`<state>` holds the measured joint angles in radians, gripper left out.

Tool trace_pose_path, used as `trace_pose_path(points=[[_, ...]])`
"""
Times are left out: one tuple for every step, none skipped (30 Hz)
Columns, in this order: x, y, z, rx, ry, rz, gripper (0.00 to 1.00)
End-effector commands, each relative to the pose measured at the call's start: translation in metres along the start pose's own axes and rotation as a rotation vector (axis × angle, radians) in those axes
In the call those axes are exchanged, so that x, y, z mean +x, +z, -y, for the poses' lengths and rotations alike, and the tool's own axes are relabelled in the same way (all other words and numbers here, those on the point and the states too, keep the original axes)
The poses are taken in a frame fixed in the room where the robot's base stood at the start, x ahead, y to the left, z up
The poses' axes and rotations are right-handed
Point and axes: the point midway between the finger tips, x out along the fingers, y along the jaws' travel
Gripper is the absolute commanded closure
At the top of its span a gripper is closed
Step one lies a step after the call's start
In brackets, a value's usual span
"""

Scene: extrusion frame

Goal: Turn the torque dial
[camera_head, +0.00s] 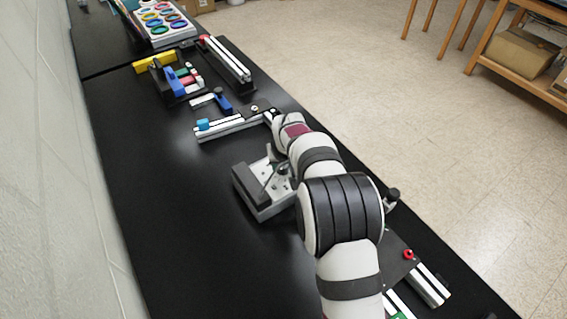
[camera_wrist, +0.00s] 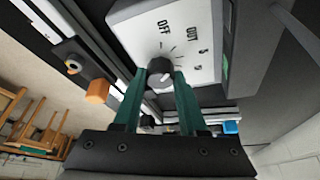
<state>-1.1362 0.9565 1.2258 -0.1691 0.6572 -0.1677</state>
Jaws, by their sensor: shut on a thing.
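The torque dial (camera_wrist: 160,72) is a small dark round knob on a white panel (camera_wrist: 190,25) with printed marks, "OFF" among them. In the wrist view my gripper (camera_wrist: 161,80) has its two green fingers on either side of the dial, shut on it. The finger tips reach close to the panel face. The dial's pointer and exact setting are hard to read. In the head view my arm covers much of the scene's middle, and the dial cannot be made out there.
A grey box with a light top (camera_head: 250,200) sits on the black bench (camera_head: 170,240) beside my arm. Aluminium rails with a blue piece (camera_head: 203,125) lie farther off. An orange block (camera_wrist: 98,91) is left of my fingers. The bench's left part is clear.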

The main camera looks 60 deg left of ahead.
Motion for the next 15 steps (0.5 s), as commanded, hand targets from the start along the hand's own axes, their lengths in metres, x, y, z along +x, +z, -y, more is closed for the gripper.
trace_pose_path(points=[[-0.0003,-0.0005,0.0006,0.026,0.013,-0.001,1.00],[-0.0003,-0.0005,0.0009,0.050,0.022,-0.001,1.00],[-0.0003,-0.0004,0.0010,0.083,0.035,-0.001,1.00],[-0.0002,-0.0004,0.0010,0.106,0.046,-0.001,1.00],[-0.0002,-0.0003,0.0011,0.133,0.057,-0.001,1.00],[-0.0001,-0.0004,0.0015,0.167,0.072,-0.001,1.00],[0.0000,-0.0005,0.0019,0.192,0.082,-0.001,1.00],[0.0001,-0.0005,0.0021,0.220,0.093,-0.001,1.00],[0.0001,-0.0006,0.0021,0.255,0.108,-0.001,1.00],[0.0002,-0.0006,0.0021,0.281,0.119,-0.001,1.00],[0.0003,-0.0005,0.0022,0.307,0.130,0.000,1.00],[0.0002,-0.0009,0.0027,0.342,0.144,-0.002,1.00],[0.0001,-0.0011,0.0029,0.369,0.155,-0.002,1.00],[0.0001,-0.0011,0.0029,0.395,0.167,-0.002,1.00],[0.0003,-0.0010,0.0030,0.432,0.181,-0.001,1.00]])
